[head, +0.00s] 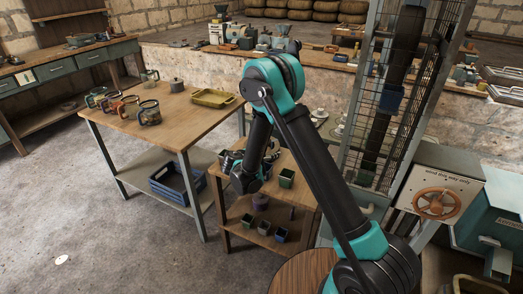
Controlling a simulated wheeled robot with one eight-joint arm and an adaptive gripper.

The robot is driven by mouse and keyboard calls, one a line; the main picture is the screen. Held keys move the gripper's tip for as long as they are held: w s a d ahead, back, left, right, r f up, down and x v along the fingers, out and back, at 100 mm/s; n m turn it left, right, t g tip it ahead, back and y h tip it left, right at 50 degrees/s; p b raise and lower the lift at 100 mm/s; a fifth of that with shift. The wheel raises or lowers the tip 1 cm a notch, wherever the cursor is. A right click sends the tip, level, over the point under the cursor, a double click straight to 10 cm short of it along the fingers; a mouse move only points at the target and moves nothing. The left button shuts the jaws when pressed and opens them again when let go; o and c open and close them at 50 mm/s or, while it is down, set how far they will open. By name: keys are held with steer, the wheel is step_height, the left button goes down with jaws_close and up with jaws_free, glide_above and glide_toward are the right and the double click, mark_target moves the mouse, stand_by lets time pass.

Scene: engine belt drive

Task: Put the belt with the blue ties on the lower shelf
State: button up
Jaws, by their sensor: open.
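Several dark ring-shaped items that look like coiled belts stand at the left of the wooden-topped table, among them a front one (149,113) and one further left (109,101). Another (150,76) stands near the table's back edge. They are too small for me to tell which has blue ties. The table has a grey lower shelf (139,180) with a blue crate on it. A small wooden stand has its own lower shelf (241,224). My gripper (236,165) is open over this stand, right of the table and apart from the belts.
A yellow tray (212,98) and a dark pot (177,86) sit on the table. The blue crate (178,184) takes up the right part of its shelf. Small pots (281,234) stand on the stand. A wire cage (352,120) rises at right.

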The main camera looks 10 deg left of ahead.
steer(key=shift+w+d+f, duration=0.25)
steer(key=shift+w+d, duration=0.1)
steer(key=shift+w, duration=0.25)
jaws_close()
